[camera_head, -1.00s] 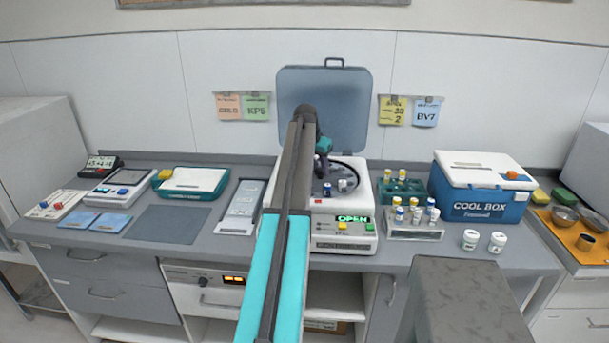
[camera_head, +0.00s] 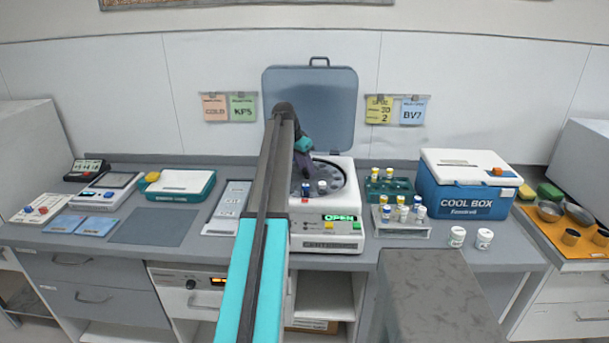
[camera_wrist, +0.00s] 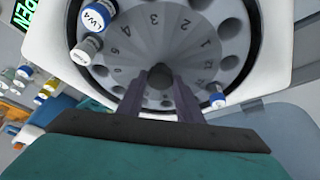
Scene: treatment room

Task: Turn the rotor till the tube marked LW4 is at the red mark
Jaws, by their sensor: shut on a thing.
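The rotor (camera_wrist: 135,58) is a grey disc with numbered holes inside the open centrifuge (camera_head: 325,240). My gripper (camera_wrist: 162,88) is shut on the dark knob (camera_wrist: 160,72) at the rotor's centre. In the wrist view, a blue-and-white tube (camera_wrist: 97,16) at upper left has print that looks like LW4, but I cannot read it surely. My arm hides part of the rotor in the head view.
The raised lid (camera_head: 310,105) stands behind the rotor. To the right are a tube rack (camera_head: 402,232), a green rack (camera_head: 404,186) and a cool box (camera_head: 468,190). Two white jars (camera_head: 457,236) stand near the front edge. A bare grey mat (camera_head: 152,226) lies at left.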

